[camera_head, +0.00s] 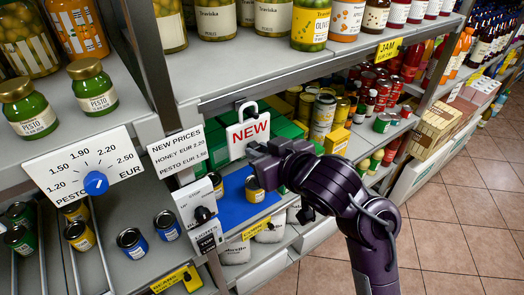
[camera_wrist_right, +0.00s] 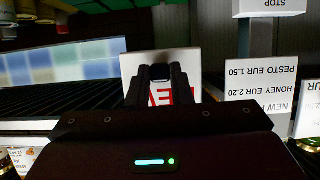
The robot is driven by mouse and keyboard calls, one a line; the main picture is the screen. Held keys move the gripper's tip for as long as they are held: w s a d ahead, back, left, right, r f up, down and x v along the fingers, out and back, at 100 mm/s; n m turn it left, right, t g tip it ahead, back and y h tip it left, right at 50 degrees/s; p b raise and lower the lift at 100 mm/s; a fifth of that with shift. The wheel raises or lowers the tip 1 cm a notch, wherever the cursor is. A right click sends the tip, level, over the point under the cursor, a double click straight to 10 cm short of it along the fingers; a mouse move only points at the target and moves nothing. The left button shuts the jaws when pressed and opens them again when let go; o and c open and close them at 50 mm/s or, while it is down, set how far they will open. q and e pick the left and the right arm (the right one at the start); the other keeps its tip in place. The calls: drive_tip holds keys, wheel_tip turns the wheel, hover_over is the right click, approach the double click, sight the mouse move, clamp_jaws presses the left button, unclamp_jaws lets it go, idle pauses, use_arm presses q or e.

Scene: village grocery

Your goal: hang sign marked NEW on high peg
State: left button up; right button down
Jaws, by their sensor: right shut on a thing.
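The white sign marked NEW (camera_head: 235,150) in red letters is upright in the head view, with a white loop handle on top. My right gripper (camera_head: 266,150) is at its lower right edge, shut on it. In the right wrist view the sign (camera_wrist_right: 133,66) appears upside down behind the closely set fingers (camera_wrist_right: 160,75), which hide part of its lettering. A small dark piece, possibly the peg (camera_head: 240,102), shows at the handle's upper left on the shelf edge. I cannot tell whether the loop is around it. My left gripper is not in view.
A NEW PRICES card (camera_head: 177,152) stands left of the sign, with a switch box (camera_head: 194,200) below it. A blue mat (camera_head: 232,208) with a small can (camera_head: 255,190) lies below. The tiled floor at right is clear.

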idle(0.3)
drive_tip(key=c, duration=1.2)
unclamp_jaws()
drive_tip(key=p+v, duration=0.4)
drive_tip(key=v, duration=0.3)
drive_tip(key=w+a+f+m+g+b, duration=0.1)
drive_tip(key=w+f+m+g, duration=0.2)
drive_tip(key=f, duration=2.1)
drive_tip(key=s+d+f+m+g+h, duration=0.15)
drive_tip(key=s+f, duration=0.25)
drive_tip(key=f, duration=0.6)
drive_tip(key=s+d+f+g, duration=0.1)
drive_tip(key=s+d+f, duration=0.15)
drive_tip(key=f, duration=0.65)
drive_tip(key=s+d+f+g+h, duration=0.15)
drive_tip(key=s+f, duration=0.25)
drive_tip(key=f, duration=0.6)
drive_tip(key=s+d+f+g+h, duration=0.1)
drive_tip(key=s+d+f, duration=0.4)
drive_tip(key=s, duration=0.4)
drive_tip(key=s+d+f+g+h+b, duration=0.1)
drive_tip(key=s+d+f+h, duration=0.1)
drive_tip(key=s+d+f, duration=0.3)
drive_tip(key=s+d+f+g+h, duration=0.1)
drive_tip(key=s+d+f, duration=0.5)
drive_tip(key=s, duration=0.7)
drive_tip(key=shift+f+h+b, duration=0.3)
drive_tip(key=shift+f+b, duration=0.05)
drive_tip(key=shift+f, duration=0.45)
